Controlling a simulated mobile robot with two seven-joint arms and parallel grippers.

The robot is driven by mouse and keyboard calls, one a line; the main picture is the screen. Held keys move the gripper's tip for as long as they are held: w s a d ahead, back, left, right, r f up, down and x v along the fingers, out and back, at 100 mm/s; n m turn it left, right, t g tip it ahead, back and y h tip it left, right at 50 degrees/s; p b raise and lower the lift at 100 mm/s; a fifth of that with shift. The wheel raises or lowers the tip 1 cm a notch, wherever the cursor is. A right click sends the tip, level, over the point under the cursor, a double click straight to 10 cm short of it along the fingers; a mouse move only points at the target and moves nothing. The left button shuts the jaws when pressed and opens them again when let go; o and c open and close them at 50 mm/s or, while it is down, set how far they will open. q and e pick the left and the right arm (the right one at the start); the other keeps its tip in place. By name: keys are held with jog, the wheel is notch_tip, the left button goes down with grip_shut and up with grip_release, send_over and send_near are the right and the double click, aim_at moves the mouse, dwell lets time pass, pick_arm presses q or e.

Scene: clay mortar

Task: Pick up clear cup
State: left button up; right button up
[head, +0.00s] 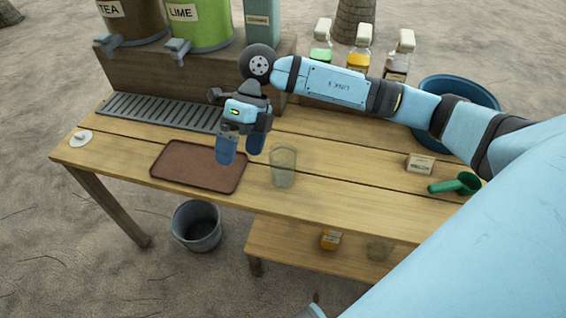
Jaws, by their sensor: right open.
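A clear cup (283,167) stands upright on the wooden table (350,190), just right of the brown tray (190,166). My right gripper (240,154) hangs fingers down above the tray's right end, to the left of the cup and apart from it. Its two blue fingers are spread, with nothing between them. My right arm reaches in from the right side and crosses over the back of the table. My left gripper is not seen.
Dispensers labelled TEA (134,20) and LIME (200,22) stand on a wooden riser behind a metal drip grate (160,112). Several bottles and a blue basin (460,92) are behind my arm. A green scoop (456,184) and a small labelled block (420,164) lie at right. A bucket (196,225) stands below.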

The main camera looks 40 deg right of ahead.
jog(key=w+d+r+m+t+h+b, duration=0.1)
jog(key=w+d+h, duration=0.15)
jog(key=d, duration=0.35)
jog(key=w+d+m+t+h+b, duration=0.1)
jog(key=w+d+h, duration=0.1)
jog(key=d+h, duration=0.25)
jog(key=b, duration=0.1)
send_over(283, 153)
jog(key=s+a, duration=0.2)
notch_tip(283, 153, down, 7)
jog(key=shift+y, duration=0.3)
jog(key=f, duration=0.6)
jog(key=shift+s+d+b, duration=0.1)
jog(key=shift+s+b, duration=0.1)
jog(key=shift+b, duration=0.2)
jog(key=c, duration=1.2)
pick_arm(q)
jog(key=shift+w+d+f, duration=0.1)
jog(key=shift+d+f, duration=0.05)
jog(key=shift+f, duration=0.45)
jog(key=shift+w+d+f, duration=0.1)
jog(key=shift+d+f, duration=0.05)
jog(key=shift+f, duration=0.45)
